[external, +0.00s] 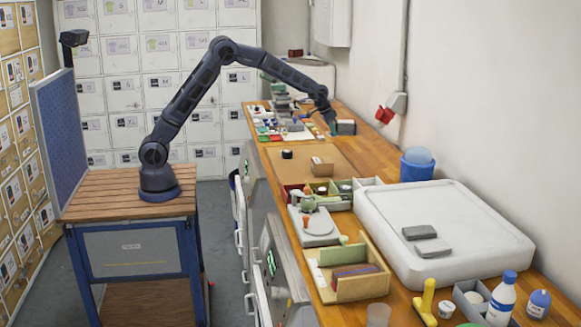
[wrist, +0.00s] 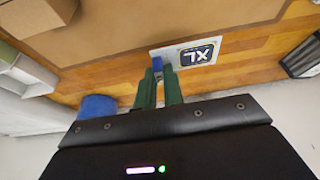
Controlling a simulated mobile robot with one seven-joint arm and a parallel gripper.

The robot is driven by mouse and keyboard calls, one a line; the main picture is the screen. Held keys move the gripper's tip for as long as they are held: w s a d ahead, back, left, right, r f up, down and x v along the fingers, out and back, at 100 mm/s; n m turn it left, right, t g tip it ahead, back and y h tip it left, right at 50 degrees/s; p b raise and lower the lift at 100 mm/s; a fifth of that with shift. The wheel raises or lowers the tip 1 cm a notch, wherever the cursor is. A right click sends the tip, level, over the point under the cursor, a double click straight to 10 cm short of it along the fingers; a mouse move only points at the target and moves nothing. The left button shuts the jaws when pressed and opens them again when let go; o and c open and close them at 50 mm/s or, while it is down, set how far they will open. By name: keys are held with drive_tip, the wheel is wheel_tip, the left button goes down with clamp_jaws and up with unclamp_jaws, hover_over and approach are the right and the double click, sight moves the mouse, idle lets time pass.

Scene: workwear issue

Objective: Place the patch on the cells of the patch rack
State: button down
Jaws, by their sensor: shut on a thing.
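In the wrist view my gripper (wrist: 160,84) has its two green fingers close together, shut on a small blue tab. In the external view my gripper (external: 331,119) is over the far part of the bench, beside a dark grey box (external: 346,128); the patch is too small to make out there. I cannot tell for certain which thing is the patch rack.
A brown mat (wrist: 150,30) lies beside the patch, with a cardboard box (wrist: 43,12) on it. A dark container (wrist: 303,57) is at right and a blue tub (wrist: 97,107) at left. In the external view, a large pale pad (external: 470,215) and several small trays fill the near bench.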

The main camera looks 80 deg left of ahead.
drive_tip(key=s+a, duration=0.4)
drive_tip(key=a, duration=1.4)
drive_tip(key=s+a, duration=0.4)
drive_tip(key=a, duration=1.4)
drive_tip(key=s+a, duration=1)
drive_tip(key=a, duration=0.3)
drive_tip(key=s+a, duration=1.1)
drive_tip(key=a, duration=0.3)
drive_tip(key=shift+f, duration=5.75)
drive_tip(key=shift+f, duration=0.3)
drive_tip(key=c, duration=1.4)
unclamp_jaws()
drive_tip(key=shift+c, duration=0.2)
